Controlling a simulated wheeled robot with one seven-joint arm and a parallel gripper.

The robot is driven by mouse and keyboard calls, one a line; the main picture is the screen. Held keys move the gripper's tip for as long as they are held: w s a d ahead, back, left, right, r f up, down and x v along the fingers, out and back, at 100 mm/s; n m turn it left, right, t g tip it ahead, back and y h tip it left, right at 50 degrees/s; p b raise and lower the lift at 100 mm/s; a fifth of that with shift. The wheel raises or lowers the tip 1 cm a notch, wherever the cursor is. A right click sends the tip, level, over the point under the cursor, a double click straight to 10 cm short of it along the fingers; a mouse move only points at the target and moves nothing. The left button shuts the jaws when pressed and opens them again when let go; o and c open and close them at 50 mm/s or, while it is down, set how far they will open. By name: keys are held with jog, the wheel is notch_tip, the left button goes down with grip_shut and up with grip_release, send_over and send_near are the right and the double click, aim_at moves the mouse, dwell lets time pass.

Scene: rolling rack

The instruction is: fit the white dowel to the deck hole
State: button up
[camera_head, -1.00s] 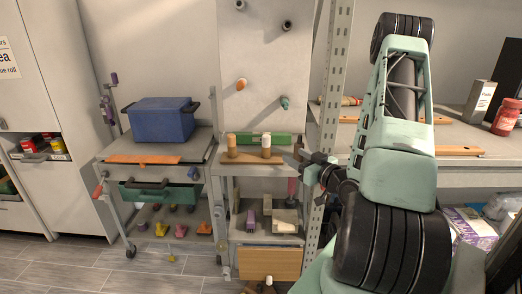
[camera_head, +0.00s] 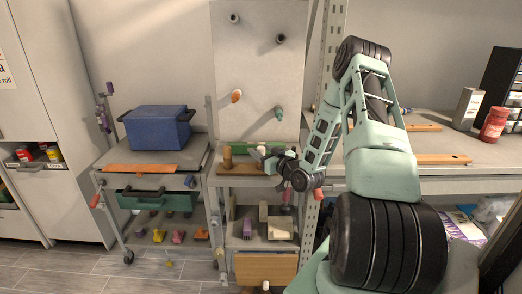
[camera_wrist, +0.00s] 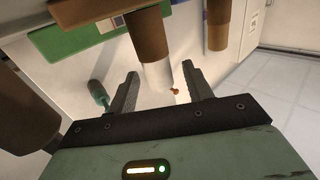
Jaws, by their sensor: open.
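The white dowel (camera_head: 262,150) stands upright in a brown base on the wooden board (camera_head: 240,170) of the small rack shelf. In the wrist view the white dowel (camera_wrist: 157,76) shows upside down, its brown part above. My gripper (camera_head: 269,153) is open beside it. In the wrist view the fingertips of my gripper (camera_wrist: 160,70) lie to either side of the white part; I cannot tell if they touch it. A brown dowel (camera_head: 227,157) stands to the left on the same board. I cannot make out the deck hole.
A green box (camera_head: 255,145) lies behind the board, against a panel with several pegs (camera_head: 279,112). A cart with a blue bin (camera_head: 157,127) stands to the left. A rack upright (camera_head: 330,60) and a long shelf with a red jar (camera_head: 493,124) are to the right.

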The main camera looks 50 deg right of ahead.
jog(key=shift+w+d, duration=0.1)
jog(key=shift+w, duration=0.5)
jog(key=c, duration=1)
jog(key=shift+r, duration=0.1)
jog(key=shift+c, duration=0.2)
jog(key=shift+r+b, duration=1)
jog(key=shift+r, duration=3.9)
